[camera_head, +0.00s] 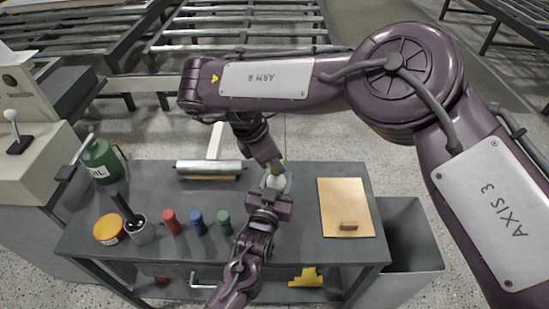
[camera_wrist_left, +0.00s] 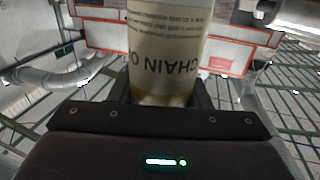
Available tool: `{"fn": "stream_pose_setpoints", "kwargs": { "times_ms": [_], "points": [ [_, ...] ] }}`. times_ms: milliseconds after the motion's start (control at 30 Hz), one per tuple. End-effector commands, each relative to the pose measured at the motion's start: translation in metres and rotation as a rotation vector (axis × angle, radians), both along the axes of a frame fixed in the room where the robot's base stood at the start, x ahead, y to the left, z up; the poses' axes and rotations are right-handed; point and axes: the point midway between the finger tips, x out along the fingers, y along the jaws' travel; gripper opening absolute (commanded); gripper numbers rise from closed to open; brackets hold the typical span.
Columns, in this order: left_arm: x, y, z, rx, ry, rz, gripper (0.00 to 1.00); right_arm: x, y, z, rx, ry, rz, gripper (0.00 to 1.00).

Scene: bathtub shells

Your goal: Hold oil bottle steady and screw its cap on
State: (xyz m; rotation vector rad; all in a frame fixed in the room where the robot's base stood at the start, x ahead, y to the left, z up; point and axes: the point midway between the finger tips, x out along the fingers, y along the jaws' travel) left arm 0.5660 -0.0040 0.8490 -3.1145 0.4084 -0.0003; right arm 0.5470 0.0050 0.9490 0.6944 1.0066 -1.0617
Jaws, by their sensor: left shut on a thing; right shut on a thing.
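The oil bottle (camera_head: 276,183) is small and pale in the head view, above the grey bench near its middle. My left gripper (camera_head: 270,193) comes up from below and is shut on it. In the left wrist view the bottle (camera_wrist_left: 172,45) is a cream cylinder with upside-down "CHAIN O..." lettering, between the fingers of my left gripper (camera_wrist_left: 165,95). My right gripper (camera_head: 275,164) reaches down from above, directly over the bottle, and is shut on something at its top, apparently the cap. The cap is mostly hidden by the fingers, so its seating cannot be told.
On the bench (camera_head: 290,225) stand a green oil can (camera_head: 101,160), a yellow tin (camera_head: 108,229), a cup with a brush (camera_head: 140,229), and red, blue and green bottles (camera_head: 197,222). A metal cylinder (camera_head: 209,168) lies behind. A wooden board (camera_head: 345,200) lies right; a bin (camera_head: 415,260) stands beyond.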

Motion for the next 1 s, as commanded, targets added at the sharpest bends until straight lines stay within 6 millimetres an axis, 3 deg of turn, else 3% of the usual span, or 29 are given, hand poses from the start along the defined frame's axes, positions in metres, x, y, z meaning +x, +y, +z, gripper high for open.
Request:
{"fn": "stream_pose_setpoints", "kwargs": {
  "times_ms": [33, 67, 233, 500, 800, 1000],
  "points": [
    [0.0, -0.001, -0.001, 0.0, 0.001, -0.002, 0.0, 0.0, 0.0, 0.0, 0.001, 0.0, 0.001, 0.06],
    [0.0, -0.001, -0.001, 0.0, 0.001, -0.002, 0.0, 0.0, 0.0, 0.0, 0.001, 0.0, 0.001, 0.28],
    [0.0, -0.001, -0.001, 0.0, 0.001, -0.002, 0.0, 0.0, 0.0, 0.0, 0.001, 0.0, 0.002, 0.49],
    [-0.001, -0.001, -0.001, -0.001, 0.001, -0.002, 0.0, 0.0, 0.0, 0.001, 0.001, 0.0, 0.004, 0.49],
    [0.0, -0.001, -0.001, 0.0, 0.002, -0.002, 0.0, 0.0, 0.0, 0.038, 0.0, -0.002, 0.005, 0.49],
    [0.0, -0.001, -0.001, -0.001, 0.001, -0.002, 0.0, 0.0, 0.0, 0.045, 0.0, 0.001, 0.004, 0.49]
  ]
}}
